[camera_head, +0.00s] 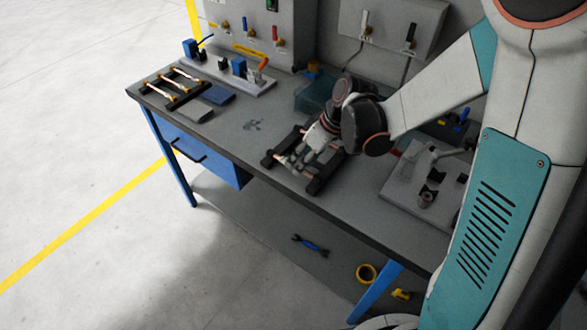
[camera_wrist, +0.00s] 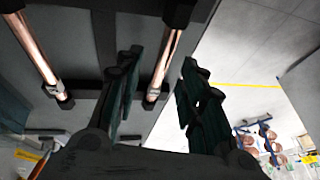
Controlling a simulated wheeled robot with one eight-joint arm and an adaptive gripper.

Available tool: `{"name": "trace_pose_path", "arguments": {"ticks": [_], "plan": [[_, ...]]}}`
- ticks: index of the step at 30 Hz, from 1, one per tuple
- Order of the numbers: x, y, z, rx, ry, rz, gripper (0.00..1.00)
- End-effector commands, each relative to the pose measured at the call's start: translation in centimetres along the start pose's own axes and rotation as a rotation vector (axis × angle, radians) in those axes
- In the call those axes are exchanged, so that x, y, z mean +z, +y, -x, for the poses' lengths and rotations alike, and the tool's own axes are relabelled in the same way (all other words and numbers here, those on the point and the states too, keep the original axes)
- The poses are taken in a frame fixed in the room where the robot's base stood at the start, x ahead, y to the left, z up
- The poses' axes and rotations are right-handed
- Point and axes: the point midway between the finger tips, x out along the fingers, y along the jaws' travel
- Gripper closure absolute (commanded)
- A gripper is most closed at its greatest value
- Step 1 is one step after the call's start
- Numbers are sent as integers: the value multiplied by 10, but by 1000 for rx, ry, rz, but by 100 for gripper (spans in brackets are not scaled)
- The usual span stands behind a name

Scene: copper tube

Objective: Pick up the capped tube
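In the wrist view, a copper tube (camera_wrist: 168,58) with a pale metal fitting at its lower end (camera_wrist: 153,95) lies across a black rack. A second copper tube (camera_wrist: 34,42), with a similar fitting, lies to the left. Which tube is the capped one I cannot tell for sure. My gripper (camera_wrist: 162,64) is open, with one dark finger on each side of the nearer tube in the picture. Contact is not visible. In the head view, my gripper (camera_head: 300,159) is low over the black rack (camera_head: 314,187) near the bench's front edge and hides much of the tubes.
The grey workbench (camera_head: 225,125) holds another rack with several copper tubes (camera_head: 178,84) at the left. A bluish clear bin (camera_head: 312,95) stands behind my gripper. A grey fixture (camera_head: 425,185) stands at the right.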

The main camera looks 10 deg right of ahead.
Motion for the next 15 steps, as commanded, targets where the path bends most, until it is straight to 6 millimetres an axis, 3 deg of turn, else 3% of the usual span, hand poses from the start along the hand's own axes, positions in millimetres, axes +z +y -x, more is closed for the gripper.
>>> {"name": "trace_pose_path", "arguments": {"ticks": [3, 10, 15], "plan": [[1, 0, -14, 0, 0, 0, 64], [0, -1, -14, 0, 0, -1, 64], [0, -1, -14, 0, 0, -1, 100]]}}
